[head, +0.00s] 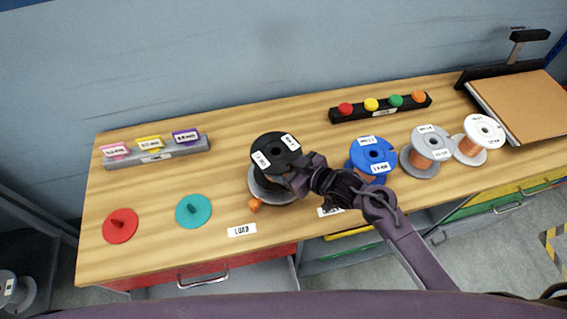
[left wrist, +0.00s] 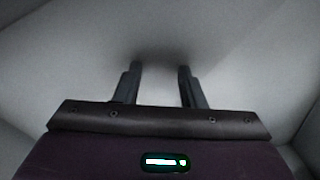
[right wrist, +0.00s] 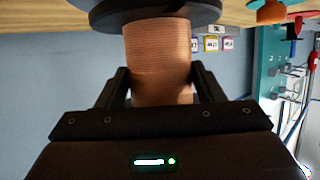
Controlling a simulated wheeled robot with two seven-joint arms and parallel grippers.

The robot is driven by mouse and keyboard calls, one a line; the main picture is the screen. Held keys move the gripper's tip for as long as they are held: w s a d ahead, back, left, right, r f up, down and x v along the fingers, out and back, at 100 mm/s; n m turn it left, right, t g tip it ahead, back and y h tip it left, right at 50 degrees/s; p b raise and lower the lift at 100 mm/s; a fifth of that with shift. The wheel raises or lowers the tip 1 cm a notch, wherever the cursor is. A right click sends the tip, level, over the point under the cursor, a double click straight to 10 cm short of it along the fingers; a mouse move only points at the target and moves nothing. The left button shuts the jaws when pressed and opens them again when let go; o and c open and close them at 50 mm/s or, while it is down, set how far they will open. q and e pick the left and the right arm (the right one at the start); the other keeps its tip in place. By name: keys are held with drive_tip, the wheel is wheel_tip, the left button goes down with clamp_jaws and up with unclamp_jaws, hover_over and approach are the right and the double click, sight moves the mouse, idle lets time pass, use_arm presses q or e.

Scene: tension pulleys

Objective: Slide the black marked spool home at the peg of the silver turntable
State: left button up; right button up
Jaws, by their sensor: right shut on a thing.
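The black marked spool (head: 268,150) has white labels on its black top flange. Its copper-coloured winding (right wrist: 158,62) is between the fingers of my right gripper (right wrist: 160,88), which is shut on it. In the head view my right gripper (head: 300,178) comes in from the right side of the spool. A silver-grey disc (head: 262,190), seemingly the silver turntable, shows under the spool; its peg is hidden. I cannot tell whether the spool touches the disc. My left gripper (left wrist: 160,85) is open and empty, shown only in the left wrist view.
A teal turntable (head: 194,211) and a red turntable (head: 120,226) lie to the left. A blue spool (head: 372,153) and two pale spools stand to the right. A grey label rack (head: 155,153) and a black button bar (head: 381,106) are behind. A small orange piece (head: 254,205) is by the disc.

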use_arm(q)
drive_tip(key=shift+r, duration=0.25)
use_arm(e)
drive_tip(key=shift+r, duration=0.15)
use_arm(q)
drive_tip(key=shift+f, duration=0.15)
use_arm(e)
drive_tip(key=shift+f, duration=0.2)
use_arm(q)
drive_tip(key=shift+f, duration=0.25)
use_arm(e)
drive_tip(key=shift+f, duration=0.4)
use_arm(q)
drive_tip(key=shift+w+a+f+b, duration=0.15)
drive_tip(key=shift+w+b, duration=0.25)
drive_tip(key=shift+b, duration=0.1)
use_arm(e)
drive_tip(key=shift+d+f, duration=0.15)
drive_tip(key=shift+f, duration=0.25)
use_arm(q)
drive_tip(key=shift+w+f, duration=0.1)
drive_tip(key=shift+w, duration=0.15)
use_arm(e)
drive_tip(key=shift+s+f, duration=0.15)
drive_tip(key=shift+f, duration=0.2)
drive_tip(key=o, duration=1.5)
drive_tip(key=shift+d, duration=0.15)
